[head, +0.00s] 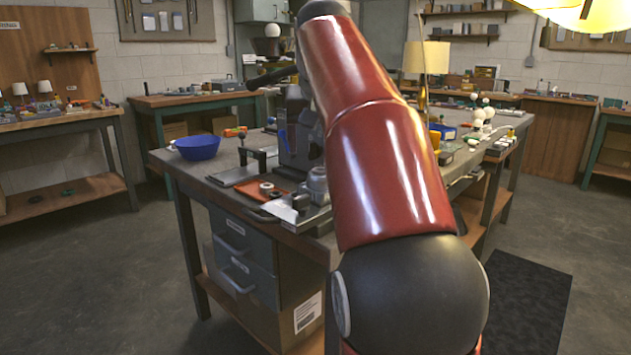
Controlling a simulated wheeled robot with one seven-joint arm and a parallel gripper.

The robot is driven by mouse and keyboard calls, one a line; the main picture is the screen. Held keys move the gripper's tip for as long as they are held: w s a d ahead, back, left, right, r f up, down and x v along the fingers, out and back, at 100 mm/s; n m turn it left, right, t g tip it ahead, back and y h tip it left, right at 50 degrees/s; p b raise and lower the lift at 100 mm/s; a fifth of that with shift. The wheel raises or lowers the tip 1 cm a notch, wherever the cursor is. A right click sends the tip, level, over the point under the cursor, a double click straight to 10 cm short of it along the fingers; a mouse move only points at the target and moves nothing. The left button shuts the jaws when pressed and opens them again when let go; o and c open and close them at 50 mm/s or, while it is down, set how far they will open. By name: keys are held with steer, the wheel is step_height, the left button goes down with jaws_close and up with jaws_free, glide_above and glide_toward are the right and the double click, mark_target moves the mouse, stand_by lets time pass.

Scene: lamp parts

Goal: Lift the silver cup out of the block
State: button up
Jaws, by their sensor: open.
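A small silver cup-like piece (317,180) shows just left of my red arm, near the front edge of the workbench. It appears to sit upright in a low grey metal block (311,214), whose right side my arm covers. How deep the cup sits in the block is too small to tell. My arm rises across the middle of the view and hides what lies behind it. I cannot make out my gripper in this view.
The workbench top (222,165) holds a blue bowl (198,147), an orange tray (262,191) with a ring-like part, and a dark grey machine (297,130) close behind the cup. A lamp with a yellow shade (427,58) stands farther back. Open floor lies at left.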

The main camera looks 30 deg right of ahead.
mark_target(320, 171)
steer(key=x, duration=0.2)
steer(key=b+x, duration=0.1)
steer(key=x, duration=0.2)
steer(key=s+b+x, duration=0.1)
steer(key=x, duration=0.1)
steer(key=shift+w+f, duration=0.15)
steer(key=shift+f, duration=0.4)
steer(key=c, duration=1.1)
